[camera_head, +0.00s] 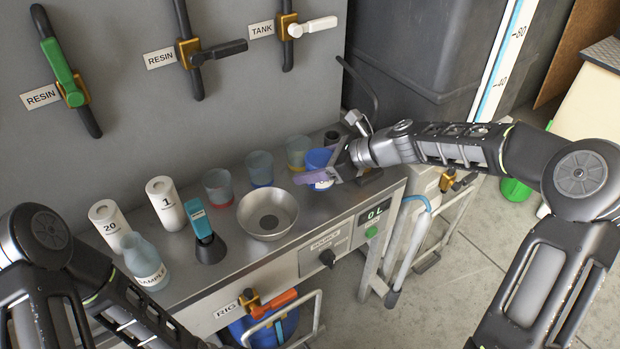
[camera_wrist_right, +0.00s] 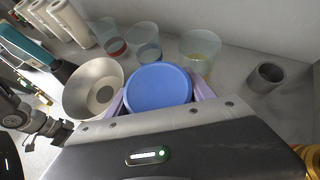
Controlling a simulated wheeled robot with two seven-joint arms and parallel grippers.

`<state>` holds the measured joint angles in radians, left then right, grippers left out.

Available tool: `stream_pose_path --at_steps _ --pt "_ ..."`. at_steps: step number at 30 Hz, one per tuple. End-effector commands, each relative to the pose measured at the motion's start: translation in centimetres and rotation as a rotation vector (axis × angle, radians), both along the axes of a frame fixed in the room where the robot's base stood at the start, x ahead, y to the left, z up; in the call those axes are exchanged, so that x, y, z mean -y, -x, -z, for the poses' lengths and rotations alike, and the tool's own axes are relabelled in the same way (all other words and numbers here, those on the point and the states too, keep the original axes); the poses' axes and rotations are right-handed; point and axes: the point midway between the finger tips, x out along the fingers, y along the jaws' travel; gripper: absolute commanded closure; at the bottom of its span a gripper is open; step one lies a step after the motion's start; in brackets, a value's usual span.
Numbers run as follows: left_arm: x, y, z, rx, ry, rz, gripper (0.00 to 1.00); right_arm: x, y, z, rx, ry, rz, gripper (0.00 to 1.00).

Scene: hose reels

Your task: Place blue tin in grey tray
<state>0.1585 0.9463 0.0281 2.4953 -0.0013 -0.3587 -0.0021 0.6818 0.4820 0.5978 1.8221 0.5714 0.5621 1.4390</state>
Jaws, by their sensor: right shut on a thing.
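The blue tin (camera_head: 318,160) is at the right end of the steel bench, between the fingers of my right gripper (camera_head: 328,174). In the right wrist view its round blue top (camera_wrist_right: 158,85) sits between the two purple fingers, which are shut on it. I cannot tell whether its base touches the bench. A dark grey flat piece (camera_head: 371,178) shows below the gripper at the bench's end; I cannot tell whether it is the grey tray. My left arm comes in at the lower left, its gripper outside the head view.
A metal bowl (camera_head: 268,213) stands left of the tin. Clear cups with yellow (camera_head: 298,152), blue (camera_head: 260,167) and red (camera_head: 218,186) bottoms stand along the bench. A small grey cup (camera_wrist_right: 266,77) is near the back. Bottles and a teal-topped tool (camera_head: 201,222) stand further left.

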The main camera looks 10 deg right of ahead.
Motion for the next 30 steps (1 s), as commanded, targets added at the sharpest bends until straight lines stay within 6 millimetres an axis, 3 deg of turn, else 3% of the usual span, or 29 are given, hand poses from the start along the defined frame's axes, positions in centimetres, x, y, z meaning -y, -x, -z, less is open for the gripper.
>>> stream_pose_path --at_steps 6,15,26,27,30 --pt "0.0 0.0 0.0 0.0 0.0 0.0 0.79 0.0 0.0 0.2 -0.001 -0.001 0.0 0.82" --pt "0.0 0.0 0.4 0.0 0.0 0.0 0.79 0.0 0.0 3.7 -0.003 -0.003 0.001 0.82" --pt "0.0 0.0 0.5 0.0 0.0 0.0 0.79 0.0 0.0 4.0 -0.001 -0.002 0.0 0.82" --pt "0.0 0.0 0.6 0.0 0.0 0.0 0.79 0.0 0.0 4.0 -0.001 -0.001 0.0 0.37" --pt "0.0 0.0 0.5 0.0 0.0 0.0 0.79 0.0 0.0 4.0 -0.001 -0.001 0.0 0.29"
